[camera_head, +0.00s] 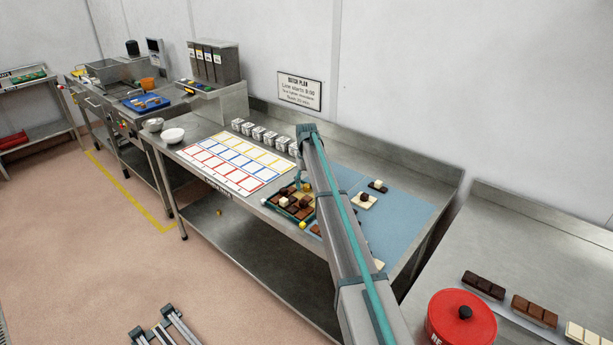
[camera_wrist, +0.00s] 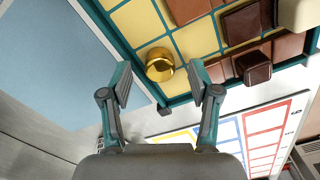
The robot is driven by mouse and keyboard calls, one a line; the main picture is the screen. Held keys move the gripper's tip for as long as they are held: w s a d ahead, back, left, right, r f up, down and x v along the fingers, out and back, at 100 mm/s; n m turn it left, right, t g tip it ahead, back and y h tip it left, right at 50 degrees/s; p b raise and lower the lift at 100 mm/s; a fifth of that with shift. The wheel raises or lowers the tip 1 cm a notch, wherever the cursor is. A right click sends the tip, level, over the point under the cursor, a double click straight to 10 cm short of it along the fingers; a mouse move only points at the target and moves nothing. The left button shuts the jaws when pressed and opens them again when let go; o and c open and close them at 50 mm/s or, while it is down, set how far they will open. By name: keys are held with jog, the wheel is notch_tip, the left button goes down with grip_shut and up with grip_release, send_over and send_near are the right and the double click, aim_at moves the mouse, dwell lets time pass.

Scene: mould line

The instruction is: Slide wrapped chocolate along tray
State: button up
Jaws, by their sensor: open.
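The wrapped chocolate (camera_wrist: 159,64), shiny gold and rounded, sits on a pale yellow cell of the tray near its rim in the wrist view. It also appears as a small gold spot in the head view (camera_head: 306,187). The teal-rimmed tray (camera_wrist: 112,34) has yellow and brown cells, and lies on the steel bench in the head view (camera_head: 282,213). My gripper (camera_wrist: 160,78) is open, its fingertips apart on either side of the gold piece, with nothing held. Whether a finger touches it cannot be told.
Dark brown chocolates (camera_wrist: 253,68) and a cream one (camera_wrist: 299,14) stand on the tray, right of the gold piece. A blue mat (camera_head: 405,222) and a colour-gridded sheet (camera_head: 232,162) flank the tray. Small white blocks (camera_head: 258,133) line the bench's back.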

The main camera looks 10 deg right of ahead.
jog(key=shift+f, duration=0.1)
jog(key=shift+c, duration=0.4)
grip_shut()
